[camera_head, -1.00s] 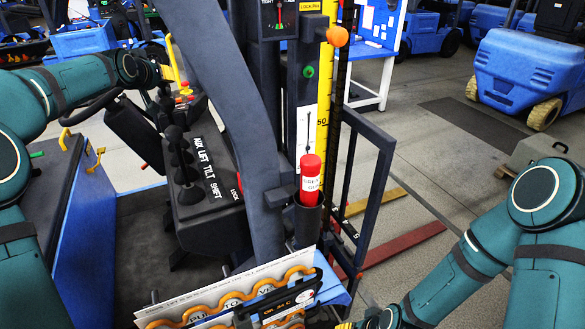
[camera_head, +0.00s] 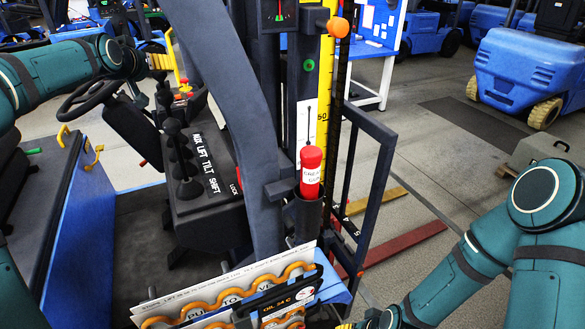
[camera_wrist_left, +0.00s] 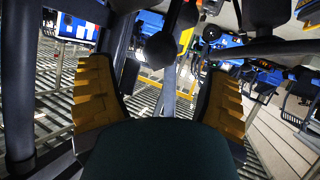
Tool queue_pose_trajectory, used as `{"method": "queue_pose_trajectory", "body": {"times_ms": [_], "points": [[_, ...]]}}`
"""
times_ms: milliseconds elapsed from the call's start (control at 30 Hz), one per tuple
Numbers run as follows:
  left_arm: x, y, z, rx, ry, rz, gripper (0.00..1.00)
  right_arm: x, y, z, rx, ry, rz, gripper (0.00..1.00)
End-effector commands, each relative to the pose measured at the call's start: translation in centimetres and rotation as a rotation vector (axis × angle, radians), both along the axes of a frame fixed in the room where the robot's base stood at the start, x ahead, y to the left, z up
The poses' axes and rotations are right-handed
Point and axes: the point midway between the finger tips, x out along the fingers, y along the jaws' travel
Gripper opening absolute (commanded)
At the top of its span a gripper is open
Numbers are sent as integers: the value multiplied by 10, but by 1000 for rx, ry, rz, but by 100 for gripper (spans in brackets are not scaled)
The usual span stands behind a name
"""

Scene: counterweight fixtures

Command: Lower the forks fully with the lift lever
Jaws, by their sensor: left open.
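The lever console (camera_head: 190,210) stands left of the mast, marked AUX, LIFT, TILT, SHIFT. Several black-knobbed levers (camera_head: 188,187) stand in a row along it; by label order the lift lever (camera_head: 174,128) is second from the far end. My left gripper (camera_head: 158,62) is above and beyond the far end of the row. In the left wrist view my left gripper (camera_wrist_left: 160,98) is open, with a black ball knob (camera_wrist_left: 160,50) ahead between its fingers; which lever this is I cannot tell. My right gripper is mostly cut off at the bottom edge. A red bar (camera_head: 405,249) and a yellow bar (camera_head: 376,201), possibly forks, lie low.
A steering wheel (camera_head: 90,98) is just below my left forearm. The dark mast post (camera_head: 250,130) and a yellow scale (camera_head: 324,90) rise right of the levers.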

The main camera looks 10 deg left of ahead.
Motion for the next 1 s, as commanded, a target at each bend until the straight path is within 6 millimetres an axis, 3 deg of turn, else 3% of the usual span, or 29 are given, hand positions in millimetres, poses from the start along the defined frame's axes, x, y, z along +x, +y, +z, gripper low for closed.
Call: {"method": "queue_pose_trajectory", "body": {"times_ms": [433, 1000], "points": [[-51, -6, 23, 1, -1, 0, 78, 0, 0, -24, 0, 0, 0, 47], [-55, -7, 26, 1, 0, 0, 78, 0, 0, -24, 0, 0, 0, 47]]}}
